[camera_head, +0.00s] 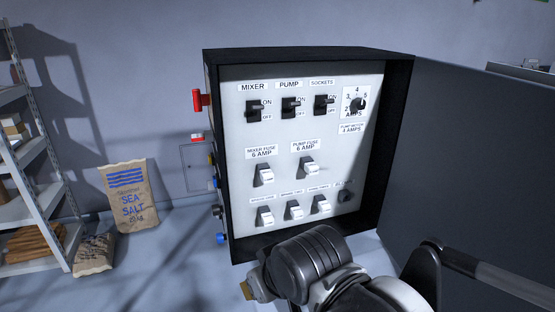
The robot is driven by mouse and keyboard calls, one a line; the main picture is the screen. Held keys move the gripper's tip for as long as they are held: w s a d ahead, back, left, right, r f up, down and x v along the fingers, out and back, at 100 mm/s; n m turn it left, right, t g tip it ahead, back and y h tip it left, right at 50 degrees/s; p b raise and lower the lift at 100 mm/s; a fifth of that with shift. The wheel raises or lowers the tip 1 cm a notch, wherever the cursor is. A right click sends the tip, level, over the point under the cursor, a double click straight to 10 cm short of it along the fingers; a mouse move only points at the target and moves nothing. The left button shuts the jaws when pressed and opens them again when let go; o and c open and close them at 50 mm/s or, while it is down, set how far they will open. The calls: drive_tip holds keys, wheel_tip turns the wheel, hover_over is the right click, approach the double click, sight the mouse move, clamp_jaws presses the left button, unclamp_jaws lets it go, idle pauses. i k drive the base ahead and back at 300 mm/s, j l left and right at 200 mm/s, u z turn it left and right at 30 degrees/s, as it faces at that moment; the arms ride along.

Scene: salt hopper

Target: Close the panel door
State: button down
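The panel door (470,170) is a large dark grey slab. It stands wide open to the right of the electrical panel box (395,140), on its right side, and runs out of the picture. The box is black outside, with a light grey face (250,185) fully exposed. Links of my arm are at the bottom centre and bottom right, in front of the box's lower edge and the door's lower part. I cannot make out my gripper's fingertips, and no contact with the door shows.
The face holds MIXER, PUMP and SOCKETS switches (291,107), a dial (357,104) and several fuses (264,174). A red lever (199,100) juts from the box's left side.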

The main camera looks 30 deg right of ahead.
sight(473, 170)
drive_tip(key=k+l, duration=1.9)
drive_tip(key=l, duration=0.5)
drive_tip(key=k+u, duration=0.05)
